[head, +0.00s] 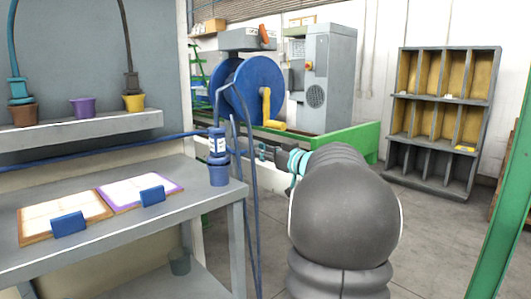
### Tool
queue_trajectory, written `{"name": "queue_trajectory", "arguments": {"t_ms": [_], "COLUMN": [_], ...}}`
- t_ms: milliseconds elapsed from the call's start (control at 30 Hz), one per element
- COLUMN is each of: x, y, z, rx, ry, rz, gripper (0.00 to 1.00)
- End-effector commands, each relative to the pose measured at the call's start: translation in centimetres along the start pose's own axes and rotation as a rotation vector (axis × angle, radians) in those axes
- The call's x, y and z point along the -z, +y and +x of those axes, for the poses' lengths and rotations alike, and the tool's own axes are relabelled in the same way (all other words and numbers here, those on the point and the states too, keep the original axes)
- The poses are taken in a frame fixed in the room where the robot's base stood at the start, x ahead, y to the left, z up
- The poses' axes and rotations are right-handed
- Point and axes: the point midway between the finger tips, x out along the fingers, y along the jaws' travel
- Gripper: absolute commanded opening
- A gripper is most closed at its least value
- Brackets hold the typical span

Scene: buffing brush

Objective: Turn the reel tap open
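A blue hose reel (252,90) stands at the back centre, behind the workbench. A yellow upright part (266,106) with a wider yellow foot is at its right side. I cannot tell whether this is the tap or a crank. No other tap can be made out on the reel. My gripper (265,152) shows small and dark beyond my arm's teal ring, below the yellow part in the picture. My arm hides part of it, and its fingers are too small to tell open from shut. I see nothing held in it.
A green rail (345,146) and grey machine (325,80) stand behind; a shelf rack (443,100) is at right.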

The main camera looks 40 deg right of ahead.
Motion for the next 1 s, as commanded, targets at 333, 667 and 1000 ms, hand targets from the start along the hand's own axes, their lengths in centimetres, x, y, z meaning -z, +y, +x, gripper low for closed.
{"name": "queue_trajectory", "arguments": {"t_ms": [333,667,1000], "x": [-0.02,-0.03,-0.07], "y": [0.00,-0.08,-0.17], "z": [0.00,0.11,0.16], "rx": [0.000,0.001,0.002], "ry": [0.000,0.000,0.001], "rz": [0.000,-0.005,-0.138], "gripper": [0.01,0.00,0.00]}}
